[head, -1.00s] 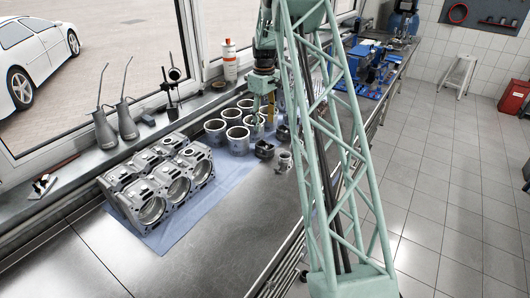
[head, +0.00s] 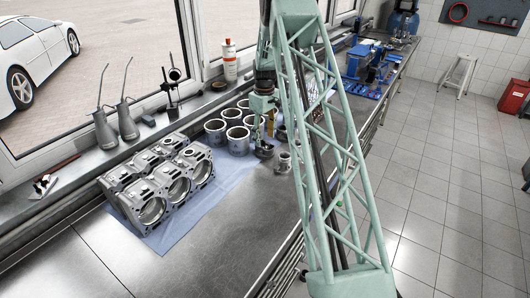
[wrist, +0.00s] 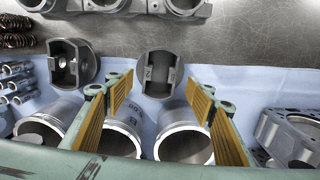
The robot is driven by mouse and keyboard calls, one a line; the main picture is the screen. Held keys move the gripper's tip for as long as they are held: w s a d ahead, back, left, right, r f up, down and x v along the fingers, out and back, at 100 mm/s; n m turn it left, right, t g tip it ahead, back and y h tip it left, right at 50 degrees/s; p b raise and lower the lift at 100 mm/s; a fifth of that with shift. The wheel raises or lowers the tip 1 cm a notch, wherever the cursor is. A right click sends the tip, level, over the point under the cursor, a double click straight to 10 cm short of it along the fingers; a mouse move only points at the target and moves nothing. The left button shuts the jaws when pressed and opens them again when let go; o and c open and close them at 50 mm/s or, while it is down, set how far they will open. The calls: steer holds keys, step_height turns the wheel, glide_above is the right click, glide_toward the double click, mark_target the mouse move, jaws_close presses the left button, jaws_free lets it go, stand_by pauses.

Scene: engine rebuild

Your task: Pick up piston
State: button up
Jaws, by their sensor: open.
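A dark grey piston (wrist: 158,74) lies on the blue cloth in the wrist view, its hollow side with the pin bosses showing. My gripper (wrist: 158,82) is open, with its two yellow-padded fingers apart to the left and right of this piston's near side. Nothing is held. A second piston (wrist: 74,65) lies to the left, outside the left finger. In the head view my gripper (head: 262,138) is low over the bench, just above a dark piston (head: 264,151); its fingertips are small and partly hard to make out there.
Several metal cylinder liners (head: 238,140) stand close beside the pistons, some under my fingers in the wrist view. A grey engine block (head: 160,185) sits on the blue cloth (head: 215,200) to the left. The bench front (head: 235,235) is clear.

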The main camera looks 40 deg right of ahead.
mark_target(265, 145)
stand_by(0.3)
steer(key=shift+s+f+p, duration=0.15)
steer(key=shift+f, duration=0.8)
steer(key=shift+s+f+p, duration=0.1)
steer(key=shift+f+p, duration=0.05)
steer(key=shift+f, duration=1.45)
steer(key=shift+c, duration=0.2)
steer(key=c, duration=1.1)
